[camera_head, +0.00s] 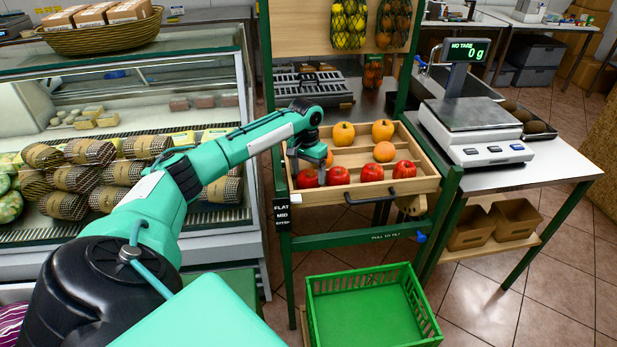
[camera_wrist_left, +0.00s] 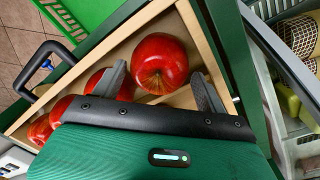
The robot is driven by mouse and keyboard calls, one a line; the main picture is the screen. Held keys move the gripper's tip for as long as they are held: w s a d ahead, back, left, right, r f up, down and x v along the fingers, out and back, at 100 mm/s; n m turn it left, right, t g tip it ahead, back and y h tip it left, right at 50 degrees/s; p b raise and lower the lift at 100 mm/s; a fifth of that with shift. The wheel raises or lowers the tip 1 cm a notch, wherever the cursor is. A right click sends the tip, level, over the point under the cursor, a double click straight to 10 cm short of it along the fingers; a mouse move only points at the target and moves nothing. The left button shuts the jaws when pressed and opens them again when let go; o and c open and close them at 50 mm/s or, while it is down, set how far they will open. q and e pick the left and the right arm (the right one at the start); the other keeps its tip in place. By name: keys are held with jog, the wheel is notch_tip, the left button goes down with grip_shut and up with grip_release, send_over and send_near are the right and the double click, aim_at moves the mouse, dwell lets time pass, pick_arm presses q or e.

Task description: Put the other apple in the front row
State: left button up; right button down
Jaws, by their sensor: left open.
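A slatted wooden tray (camera_head: 427,184) holds several red apples along its front row, among them a middle one (camera_head: 372,172) and the rightmost one (camera_head: 404,169). The leftmost red apple (camera_head: 307,179) sits in the front left corner. In the left wrist view a red apple (camera_wrist_left: 160,63) lies between the fingertips, near the tray's corner. My left gripper (camera_head: 314,160) is over the tray's left end, pointing down; its fingers (camera_wrist_left: 162,85) are open on either side of that apple, with no clear grip. More red apples (camera_wrist_left: 61,108) are partly hidden by the gripper. My right gripper is not in view.
A scale (camera_head: 475,130) stands right of the tray. A green crate (camera_head: 370,305) is below it on the floor. A glass display counter (camera_head: 215,235) stands close on the left.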

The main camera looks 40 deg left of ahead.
aim_at(307, 172)
pick_arm(q)
notch_tip(307, 172, up, 10)
jog(key=shift+a+b, duration=0.2)
jog(key=shift+b, duration=0.1)
dwell(0.4)
